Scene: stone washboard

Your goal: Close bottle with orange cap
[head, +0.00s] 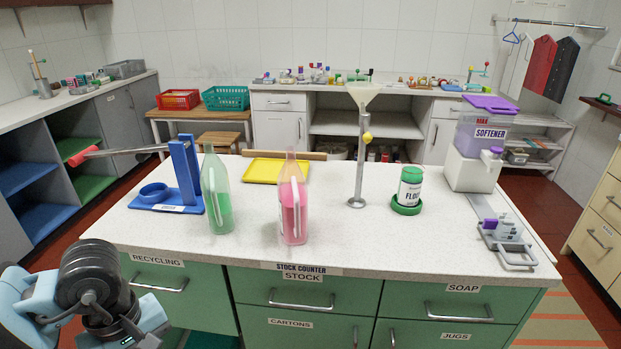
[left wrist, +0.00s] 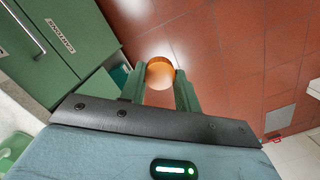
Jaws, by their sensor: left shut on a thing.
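My left gripper (left wrist: 160,84) is shut on an orange cap (left wrist: 160,72), which sits between its two green fingertips in the left wrist view. The gripper is low, in front of the green drawers and over the red tiled floor. In the head view my left arm is at the bottom left, away from the bottles; its fingers and the cap cannot be made out there. A clear bottle with green liquid (head: 219,205) and a clear bottle with pink liquid (head: 292,210) stand upright on the counter. No orange cap shows on either bottle. My right gripper is not in view.
The white counter (head: 340,245) also holds a blue stand (head: 186,175), a yellow tray (head: 275,171), a metal funnel stand (head: 360,165), a green-lidded jar (head: 410,187) and a softener dispenser (head: 475,160). The counter's front middle is clear.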

